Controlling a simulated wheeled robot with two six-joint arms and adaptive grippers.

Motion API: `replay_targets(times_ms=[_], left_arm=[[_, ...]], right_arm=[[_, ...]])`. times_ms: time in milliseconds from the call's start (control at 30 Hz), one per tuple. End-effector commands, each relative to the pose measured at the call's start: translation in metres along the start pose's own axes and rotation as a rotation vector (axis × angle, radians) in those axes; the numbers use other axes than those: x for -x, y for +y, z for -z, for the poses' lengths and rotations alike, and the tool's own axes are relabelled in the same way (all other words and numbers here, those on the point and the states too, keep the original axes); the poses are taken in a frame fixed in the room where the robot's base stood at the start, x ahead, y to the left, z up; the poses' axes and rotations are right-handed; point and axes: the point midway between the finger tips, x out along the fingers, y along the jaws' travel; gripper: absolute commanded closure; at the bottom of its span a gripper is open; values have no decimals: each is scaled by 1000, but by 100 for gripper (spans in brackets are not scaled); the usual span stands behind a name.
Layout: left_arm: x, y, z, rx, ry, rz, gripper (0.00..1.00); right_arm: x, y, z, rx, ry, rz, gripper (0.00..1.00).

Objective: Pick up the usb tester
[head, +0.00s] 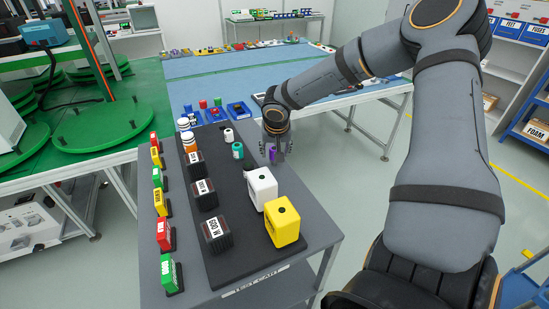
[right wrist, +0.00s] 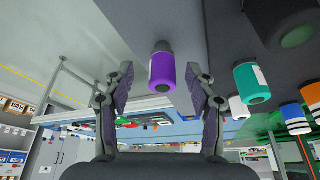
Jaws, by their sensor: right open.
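No readable label marks the usb tester, so I cannot tell for sure which thing it is. A small purple cylinder with a pale label and a dark end (right wrist: 162,72) stands near the right edge of the grey cart; it also shows in the head view (head: 272,154). My right gripper (head: 277,150) is open at it. In the right wrist view the cylinder appears between the two spread fingers, with space on both sides, so they are not shut on it. My left gripper is not in view.
A teal cylinder (head: 238,151) stands close left of the purple one. A white block (head: 262,188) and a yellow block (head: 285,222) stand nearer on the cart (head: 310,232). Black blocks, orange-white cylinders and coloured blocks line its left side. A blue-topped table (head: 235,75) is behind.

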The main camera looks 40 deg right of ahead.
Motion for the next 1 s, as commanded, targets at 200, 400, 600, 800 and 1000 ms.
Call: replay_targets(times_ms=[200,400,600,800,1000], left_arm=[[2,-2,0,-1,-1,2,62],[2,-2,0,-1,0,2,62],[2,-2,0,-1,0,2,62],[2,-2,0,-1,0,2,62],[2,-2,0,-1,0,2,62]], right_arm=[[-32,-2,2,1,-1,-2,44],[-35,-2,3,0,0,0,44],[-35,-2,3,0,-1,0,63],[-35,-2,2,0,-1,0,90],[-34,-2,3,0,0,1,100]])
